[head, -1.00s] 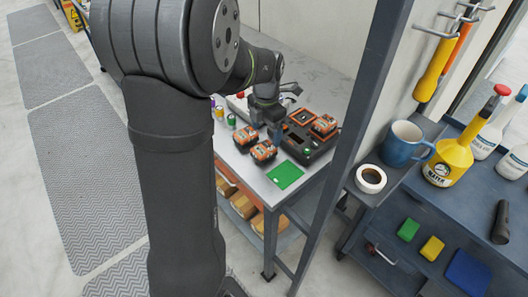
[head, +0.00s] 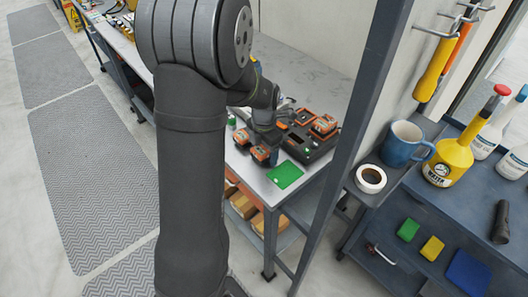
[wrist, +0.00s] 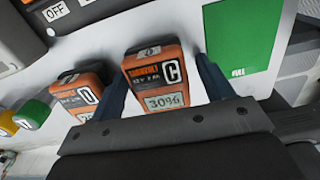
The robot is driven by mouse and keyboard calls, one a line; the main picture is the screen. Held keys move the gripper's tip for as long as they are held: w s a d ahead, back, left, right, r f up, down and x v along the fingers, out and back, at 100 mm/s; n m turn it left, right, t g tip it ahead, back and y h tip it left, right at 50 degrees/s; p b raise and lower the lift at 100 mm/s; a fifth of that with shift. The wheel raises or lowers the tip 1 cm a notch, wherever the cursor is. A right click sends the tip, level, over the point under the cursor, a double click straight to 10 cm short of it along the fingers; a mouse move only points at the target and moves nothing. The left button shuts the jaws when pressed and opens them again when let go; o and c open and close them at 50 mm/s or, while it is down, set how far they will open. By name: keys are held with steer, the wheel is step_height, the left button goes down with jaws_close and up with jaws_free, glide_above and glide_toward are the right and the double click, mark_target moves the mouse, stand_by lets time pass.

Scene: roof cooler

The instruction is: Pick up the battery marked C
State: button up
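The battery marked C (wrist: 155,80) is orange and black with a "30%" label. It shows in the wrist view between the two dark fingers of my gripper (wrist: 158,88). In the head view my gripper (head: 268,148) points down over this battery (head: 260,154), near the front of the table, and partly covers it. The fingers stand apart on either side of the battery; I cannot tell whether they touch it. A similar battery (wrist: 82,97) with another letter stands just to its left in the wrist view.
A dark charger (head: 308,135) with an orange battery (head: 324,124) in it stands right behind. A green card (head: 285,175) lies at the table's front corner. Yellow and green round-topped items (wrist: 35,112) stand left in the wrist view. A grey post (head: 350,150) rises at right.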

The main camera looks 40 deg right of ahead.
steer(key=c, duration=1.1)
steer(key=shift+c, duration=0.2)
steer(key=shift+r, duration=0.2)
